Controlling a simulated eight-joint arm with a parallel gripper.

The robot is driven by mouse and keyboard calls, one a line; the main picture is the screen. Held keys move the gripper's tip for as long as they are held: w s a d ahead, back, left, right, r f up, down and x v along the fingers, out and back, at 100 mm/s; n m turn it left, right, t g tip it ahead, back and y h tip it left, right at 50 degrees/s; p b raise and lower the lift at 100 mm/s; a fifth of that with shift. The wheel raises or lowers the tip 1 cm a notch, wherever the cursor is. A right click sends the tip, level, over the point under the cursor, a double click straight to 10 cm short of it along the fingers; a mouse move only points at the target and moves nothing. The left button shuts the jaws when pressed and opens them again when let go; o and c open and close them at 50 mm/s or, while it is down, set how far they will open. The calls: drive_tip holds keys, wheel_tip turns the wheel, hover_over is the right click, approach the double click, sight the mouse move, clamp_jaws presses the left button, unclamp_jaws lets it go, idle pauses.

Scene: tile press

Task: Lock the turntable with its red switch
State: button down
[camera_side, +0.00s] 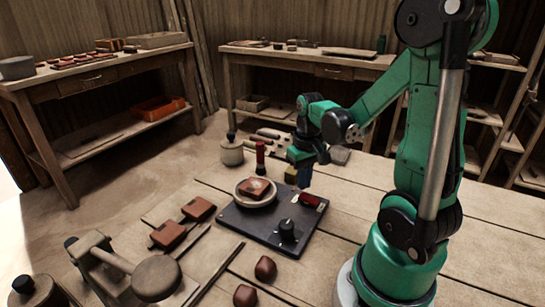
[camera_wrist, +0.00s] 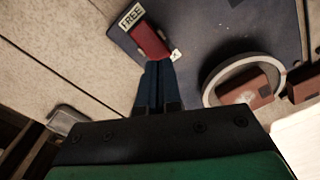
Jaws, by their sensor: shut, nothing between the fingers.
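The turntable (camera_side: 244,199) is a pale round disc on a dark base plate (camera_side: 250,222), with a reddish tile (camera_side: 254,187) on it. Its rim shows at the right in the wrist view (camera_wrist: 214,88). The red switch (camera_side: 312,201) lies at the plate's far right corner. In the wrist view the red switch (camera_wrist: 151,40) has a FREE label (camera_wrist: 132,16) clear at its far end. A pale label at its near end is mostly hidden. My gripper (camera_side: 304,187) is shut and empty, pointing down above the switch. Its fingertips (camera_wrist: 158,63) overlap the switch's near end; contact is unclear.
A black knob (camera_side: 287,231) stands on the plate's near side. A red-handled tool (camera_side: 260,157) stands behind the turntable. Two tiles (camera_side: 168,234) lie left, clay lumps (camera_side: 265,268) in front, and a press (camera_side: 156,278) at front left. Bench right of the plate is clear.

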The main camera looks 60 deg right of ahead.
sight(303, 194)
drive_tip(key=shift+f, duration=1.15)
idle(0.4)
drive_tip(key=shift+r, duration=3.5)
drive_tip(key=w+a+r+n+t, duration=0.2)
drive_tip(key=a+n+t, duration=0.1)
drive_tip(key=a, duration=0.5)
drive_tip(key=w+a+r+n+t, duration=0.2)
drive_tip(key=w+a+n+t, duration=0.1)
drive_tip(key=a, duration=0.5)
drive_tip(key=shift+w+t, duration=0.15)
drive_tip(key=shift+t, duration=0.45)
